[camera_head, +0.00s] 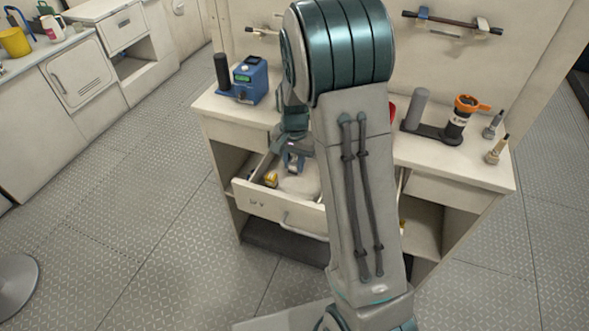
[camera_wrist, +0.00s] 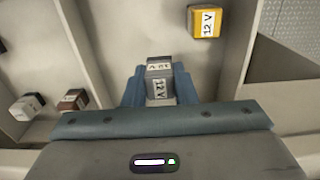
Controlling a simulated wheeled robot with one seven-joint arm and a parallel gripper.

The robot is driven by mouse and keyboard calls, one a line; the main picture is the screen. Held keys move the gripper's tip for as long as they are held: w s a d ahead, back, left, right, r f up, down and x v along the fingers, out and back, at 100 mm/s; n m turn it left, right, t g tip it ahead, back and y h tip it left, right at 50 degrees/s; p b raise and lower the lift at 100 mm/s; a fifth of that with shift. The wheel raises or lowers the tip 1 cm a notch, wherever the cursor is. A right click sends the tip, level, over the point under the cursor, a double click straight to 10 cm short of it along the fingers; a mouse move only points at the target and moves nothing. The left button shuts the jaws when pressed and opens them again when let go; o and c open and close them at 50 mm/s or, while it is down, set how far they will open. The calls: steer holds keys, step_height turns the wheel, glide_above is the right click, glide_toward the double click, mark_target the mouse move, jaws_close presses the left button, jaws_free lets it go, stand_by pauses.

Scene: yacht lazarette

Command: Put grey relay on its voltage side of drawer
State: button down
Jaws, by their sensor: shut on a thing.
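The grey relay (camera_wrist: 160,80) carries white labels that seem to read 12 V. My gripper (camera_wrist: 158,92) is shut on it, with a blue finger on each side. In the head view my gripper (camera_head: 293,152) is over the open drawer (camera_head: 275,207), partly hidden by my arm. The drawer front has a small label at its left that is hard to read. In the wrist view a yellow relay (camera_wrist: 206,22) marked 12 V lies in the same compartment that my gripper is over. It also shows in the head view (camera_head: 271,179). I cannot tell whether the held relay touches the drawer floor.
In the wrist view a divider (camera_wrist: 82,40) stands left of the held relay. Beyond it are a brown relay (camera_wrist: 73,100) and a whitish one (camera_wrist: 27,106). A blue device (camera_head: 250,80) and an orange-topped holder (camera_head: 460,115) stand on the bench top.

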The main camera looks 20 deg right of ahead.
mark_target(294, 170)
steer(key=shift+f, duration=1.65)
steer(key=shift+f, duration=0.1)
steer(key=shift+f, duration=0.15)
steer(key=c, duration=1.2)
jaws_free()
steer(key=shift+r, duration=0.2)
